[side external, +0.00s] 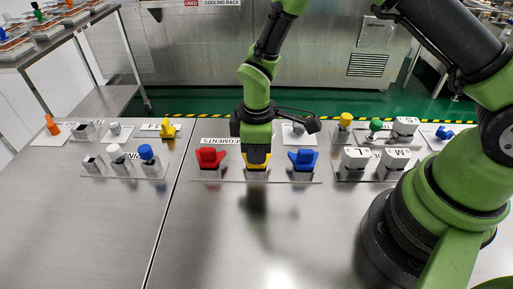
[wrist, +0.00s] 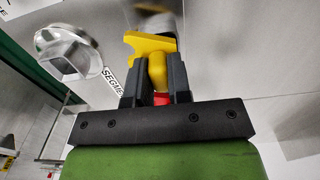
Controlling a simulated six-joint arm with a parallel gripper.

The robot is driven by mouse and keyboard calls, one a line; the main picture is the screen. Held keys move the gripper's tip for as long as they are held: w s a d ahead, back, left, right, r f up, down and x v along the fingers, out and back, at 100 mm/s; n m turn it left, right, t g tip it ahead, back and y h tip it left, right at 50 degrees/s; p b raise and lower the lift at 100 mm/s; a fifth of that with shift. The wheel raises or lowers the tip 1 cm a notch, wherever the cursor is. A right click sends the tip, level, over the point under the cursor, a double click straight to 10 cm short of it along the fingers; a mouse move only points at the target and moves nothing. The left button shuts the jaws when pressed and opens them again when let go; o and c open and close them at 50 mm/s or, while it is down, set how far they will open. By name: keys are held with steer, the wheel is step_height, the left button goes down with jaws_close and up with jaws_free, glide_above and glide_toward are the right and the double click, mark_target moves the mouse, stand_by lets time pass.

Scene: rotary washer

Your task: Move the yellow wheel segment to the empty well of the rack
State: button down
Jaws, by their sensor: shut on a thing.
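The yellow wheel segment (side external: 257,162) shows just under my gripper (side external: 257,148) in the side view, in line between the red segment (side external: 210,158) and the blue segment (side external: 303,159). In the wrist view, the yellow segment (wrist: 150,45) sits between the two dark fingers of my gripper (wrist: 156,80), which is shut on it. My wrist hides much of it in the side view, and I cannot tell whether it touches the plate (side external: 230,178) below. The red and blue segments stand upright on grey blocks. I cannot make out an empty well for certain.
A grey hollow fixture (wrist: 70,55) is near a "SEGMENTS" label in the wrist view. To the left is a plate with a blue-topped peg (side external: 146,152); to the right are blocks marked L (side external: 355,159) and M (side external: 396,158). The front of the steel table (side external: 230,240) is clear.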

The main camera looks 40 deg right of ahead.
steer(key=shift+f, duration=0.1)
steer(key=c, duration=1.1)
jaws_free()
steer(key=shift+o, duration=0.2)
steer(key=s+d+r+m+t+y, duration=0.1)
steer(key=s+d+r+m+t, duration=0.15)
steer(key=r, duration=0.95)
steer(key=s+d+r+m+t, duration=0.1)
steer(key=s+r+m, duration=0.3)
steer(key=r, duration=0.8)
steer(key=s+d+r+m+t+y, duration=0.1)
steer(key=s+d+r+m+t, duration=0.1)
steer(key=s+m, duration=0.4)
steer(key=shift+s+d+r+t, duration=0.15)
steer(key=shift+s+r+t, duration=0.6)
steer(key=shift+s, duration=1.4)
